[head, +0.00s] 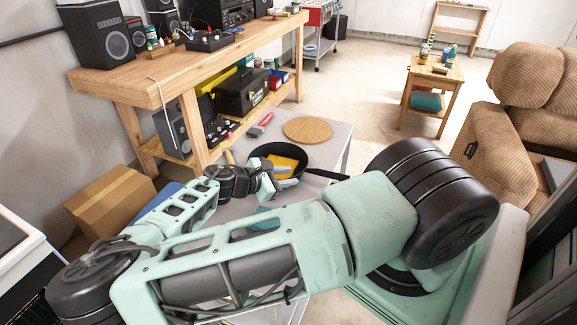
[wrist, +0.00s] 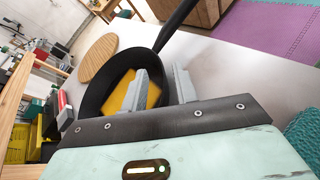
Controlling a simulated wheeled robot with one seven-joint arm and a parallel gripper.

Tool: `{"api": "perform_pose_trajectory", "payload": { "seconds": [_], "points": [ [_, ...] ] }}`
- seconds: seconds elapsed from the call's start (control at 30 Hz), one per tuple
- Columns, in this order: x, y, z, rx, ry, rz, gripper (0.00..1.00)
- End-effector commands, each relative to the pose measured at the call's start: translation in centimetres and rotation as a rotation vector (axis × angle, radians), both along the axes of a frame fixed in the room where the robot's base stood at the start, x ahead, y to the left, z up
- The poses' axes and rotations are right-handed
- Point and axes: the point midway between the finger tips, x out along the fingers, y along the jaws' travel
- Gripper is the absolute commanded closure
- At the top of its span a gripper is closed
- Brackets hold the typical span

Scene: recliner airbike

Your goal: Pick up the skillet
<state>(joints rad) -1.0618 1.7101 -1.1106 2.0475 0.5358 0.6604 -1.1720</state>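The black skillet (head: 262,152) sits on the grey table with a flat yellow item (head: 290,165) inside it. Its handle (head: 326,174) points right in the head view. In the wrist view the skillet (wrist: 93,98) is partly hidden by a finger, and its handle (wrist: 176,22) points up and away. My gripper (head: 277,180) is at the skillet's near side. In the wrist view the gripper (wrist: 161,84) has its fingers apart, one over the skillet's inside and one outside, with the rim side between them. I cannot tell whether either finger touches it.
The grey table (head: 333,140) also holds a round wooden board (head: 308,130) and a red-and-grey item (head: 262,124) behind the skillet. A wooden workbench (head: 150,92) stands at the left, a cardboard box (head: 112,199) below it. A recliner (head: 497,140) is at the right. A teal cloth-like item (wrist: 303,130) lies right of my gripper.

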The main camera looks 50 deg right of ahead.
Motion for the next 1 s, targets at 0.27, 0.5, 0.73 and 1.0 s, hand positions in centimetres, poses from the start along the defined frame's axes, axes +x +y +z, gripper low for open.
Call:
{"api": "perform_pose_trajectory", "payload": {
  "seconds": [0.27, 0.5, 0.73, 1.0],
  "points": [
    [-0.5, -2.4, -0.9, 0.000, 0.001, 0.000, 0.71],
    [-0.5, -2.4, -1.0, 0.001, 0.000, 0.000, 0.82],
    [-0.5, -2.3, -1.0, 0.001, 0.000, -0.001, 1.00],
    [-0.5, -2.3, -1.0, 0.001, 0.001, -0.002, 1.00]
  ]
}}
